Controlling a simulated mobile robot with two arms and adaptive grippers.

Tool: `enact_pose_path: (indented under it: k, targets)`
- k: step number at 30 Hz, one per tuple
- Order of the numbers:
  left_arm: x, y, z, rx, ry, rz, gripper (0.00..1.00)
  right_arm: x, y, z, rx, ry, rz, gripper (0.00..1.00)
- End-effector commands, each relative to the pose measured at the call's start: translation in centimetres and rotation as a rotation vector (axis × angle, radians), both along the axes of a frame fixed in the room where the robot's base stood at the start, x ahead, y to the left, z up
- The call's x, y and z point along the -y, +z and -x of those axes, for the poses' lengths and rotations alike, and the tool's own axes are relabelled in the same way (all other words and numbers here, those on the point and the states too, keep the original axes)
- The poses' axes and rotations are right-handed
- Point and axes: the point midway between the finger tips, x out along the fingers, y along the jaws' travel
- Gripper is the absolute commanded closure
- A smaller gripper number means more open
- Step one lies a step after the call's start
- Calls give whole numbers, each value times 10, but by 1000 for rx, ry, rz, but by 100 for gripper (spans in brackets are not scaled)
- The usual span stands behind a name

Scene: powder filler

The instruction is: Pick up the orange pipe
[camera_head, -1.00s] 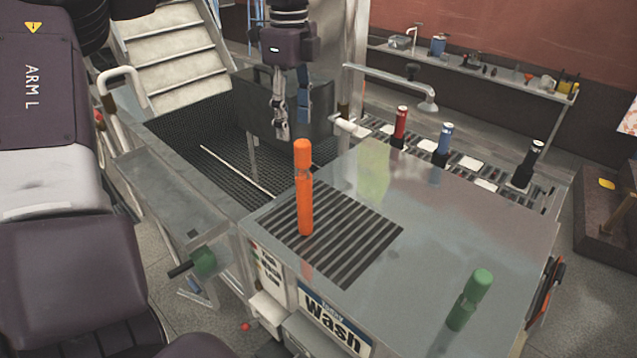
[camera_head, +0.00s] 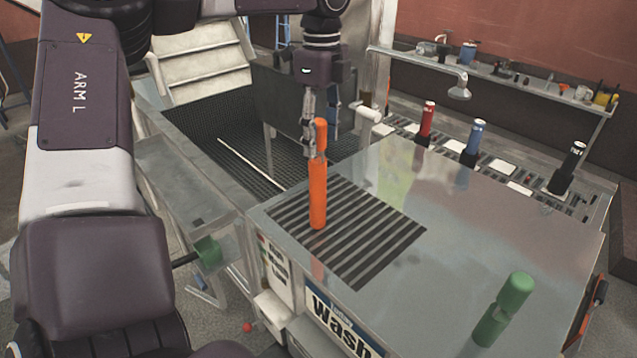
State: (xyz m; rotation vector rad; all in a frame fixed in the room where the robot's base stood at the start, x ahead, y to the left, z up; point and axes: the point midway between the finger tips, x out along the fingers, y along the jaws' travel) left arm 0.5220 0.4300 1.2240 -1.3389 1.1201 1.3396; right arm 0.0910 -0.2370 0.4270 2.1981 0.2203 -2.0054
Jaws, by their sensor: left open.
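The orange pipe (camera_head: 317,195) stands upright on the slotted grate of the metal counter, with a narrow neck near its top. My left gripper (camera_head: 310,150) points down at the pipe's upper part, its fingers beside and partly behind the neck. One finger shows just left of the pipe; the other is largely hidden behind it. It is open, and I cannot tell whether it touches the pipe. My right gripper is not in view.
A green pipe (camera_head: 503,310) stands at the counter's front right. Red (camera_head: 427,122), blue (camera_head: 473,138) and black (camera_head: 569,166) cylinders stand in a row behind the counter (camera_head: 440,220). A faucet (camera_head: 458,90) reaches over the back. The counter's middle is clear.

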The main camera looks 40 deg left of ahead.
Motion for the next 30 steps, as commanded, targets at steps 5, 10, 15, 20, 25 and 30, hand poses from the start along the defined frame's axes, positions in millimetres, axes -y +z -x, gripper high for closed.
enact_pose_path:
  k: [5, 10, 15, 20, 25, 30]
  targets:
    - [-2, -18, 1, -4, -1, 3, 52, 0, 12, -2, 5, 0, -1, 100]
    - [-7, -40, 3, -5, 0, 4, 52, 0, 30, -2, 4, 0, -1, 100]
    - [-7, -61, 2, -2, 0, 1, 52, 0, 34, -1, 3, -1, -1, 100]
    - [-7, -65, 1, 0, 0, -1, 52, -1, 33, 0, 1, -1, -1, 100]
    - [-7, -65, 1, 0, 0, -1, 59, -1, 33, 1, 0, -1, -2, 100]
    - [-7, -64, 1, 0, 0, -1, 78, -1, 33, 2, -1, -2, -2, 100]
